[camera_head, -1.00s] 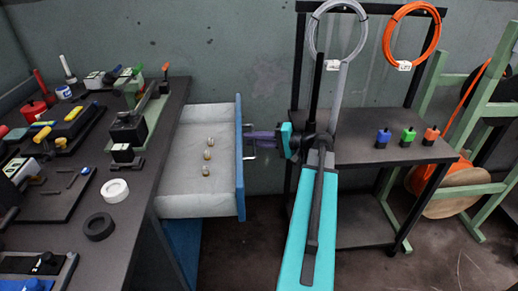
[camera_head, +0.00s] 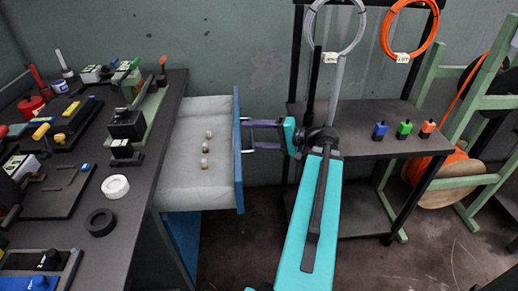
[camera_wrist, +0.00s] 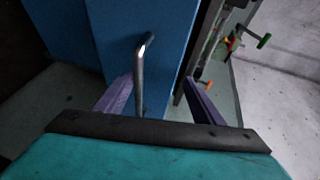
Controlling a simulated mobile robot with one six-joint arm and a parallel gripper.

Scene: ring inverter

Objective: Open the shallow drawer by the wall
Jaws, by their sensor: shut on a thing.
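The shallow drawer (camera_head: 190,190) stands well out from the dark workbench, beside the wall. Its inside is pale and its front (camera_head: 238,165) is blue. Three small knob-like things (camera_head: 205,147) lie in it. A metal bar handle (camera_head: 246,137) is on the drawer front; it also shows in the wrist view (camera_wrist: 141,75). My gripper (camera_head: 262,135) is at the handle from the right, with its purple fingers on either side of it. In the wrist view, my gripper (camera_wrist: 160,97) has the handle nearer the left finger. The exact contact is hard to see.
The workbench (camera_head: 140,170) at left carries tools, a white ring (camera_head: 115,186) and a black ring (camera_head: 100,222). A dark shelf (camera_head: 350,145) with three coloured bottles stands right of my arm. A green reel rack (camera_head: 470,180) is farther right. Floor shows below the drawer.

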